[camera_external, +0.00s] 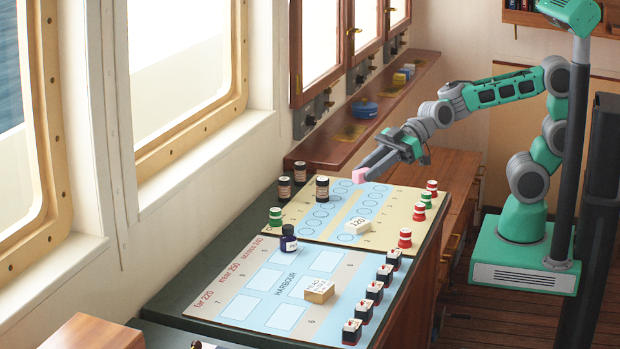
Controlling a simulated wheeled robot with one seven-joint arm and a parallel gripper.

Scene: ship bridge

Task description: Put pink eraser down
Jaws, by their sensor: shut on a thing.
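My gripper (368,168) is shut on the pink eraser (359,175) at its fingertips. It holds the eraser over the far part of the harbour board (338,264), near the blue strip with rows of circles. Whether the eraser touches the board cannot be told from this view.
A white block marked 120 (357,226) lies on the board's far part. A wooden block (319,291) and a dark blue bottle (288,239) stand nearer. Dark jars (322,189), red and green pieces (419,211), and several dark boxes (375,292) line the edges. Several blue rectangles are bare.

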